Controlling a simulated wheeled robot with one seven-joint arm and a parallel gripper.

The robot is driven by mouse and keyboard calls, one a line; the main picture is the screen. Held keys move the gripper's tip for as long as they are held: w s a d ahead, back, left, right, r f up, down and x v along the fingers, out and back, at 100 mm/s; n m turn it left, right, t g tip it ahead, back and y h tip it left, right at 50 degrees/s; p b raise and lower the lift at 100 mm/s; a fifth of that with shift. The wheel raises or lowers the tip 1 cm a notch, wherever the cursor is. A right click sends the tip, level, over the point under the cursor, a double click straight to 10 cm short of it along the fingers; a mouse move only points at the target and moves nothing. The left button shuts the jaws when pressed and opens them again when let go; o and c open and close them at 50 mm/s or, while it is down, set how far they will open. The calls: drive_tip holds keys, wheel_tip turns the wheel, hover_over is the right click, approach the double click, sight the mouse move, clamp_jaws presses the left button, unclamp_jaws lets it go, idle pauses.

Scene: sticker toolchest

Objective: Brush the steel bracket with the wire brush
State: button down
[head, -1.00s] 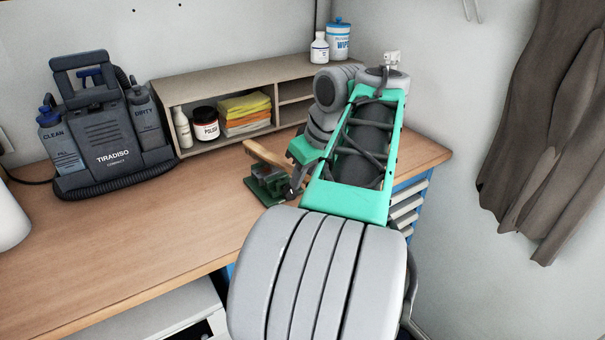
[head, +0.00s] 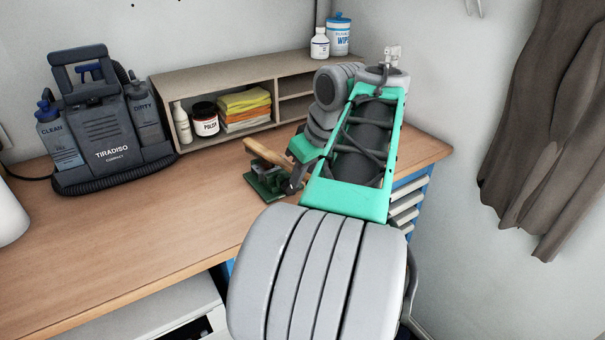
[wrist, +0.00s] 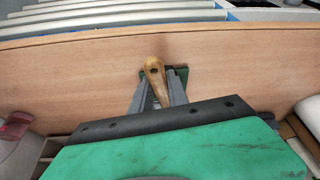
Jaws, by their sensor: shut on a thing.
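My gripper (wrist: 158,92) is shut on the wire brush, whose wooden handle (wrist: 154,68) shows between the fingers in the wrist view. In the head view the wooden handle (head: 265,152) sticks out to the upper left of my gripper (head: 293,182), just above a small green vise (head: 262,187) on the bench. The vise's green base also shows in the wrist view (wrist: 182,74), behind the handle and fingers. The brush's bristles are hidden. I cannot make out the steel bracket apart from the vise, nor tell whether the brush touches it.
The wooden workbench (head: 130,240) is clear to the left of the vise. A shelf unit (head: 225,80) with a polish jar and folded cloths stands behind. A dark Tiradiso cleaner (head: 105,135) stands at the left. Drawers (head: 408,205) are under the bench's right end.

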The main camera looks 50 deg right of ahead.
drive_tip(key=shift+f, duration=0.2)
drive_tip(key=shift+s+a, duration=0.1)
drive_tip(key=shift+s, duration=0.75)
drive_tip(key=shift+w+d, duration=0.2)
drive_tip(key=shift+w, duration=1.45)
drive_tip(key=shift+s, duration=0.1)
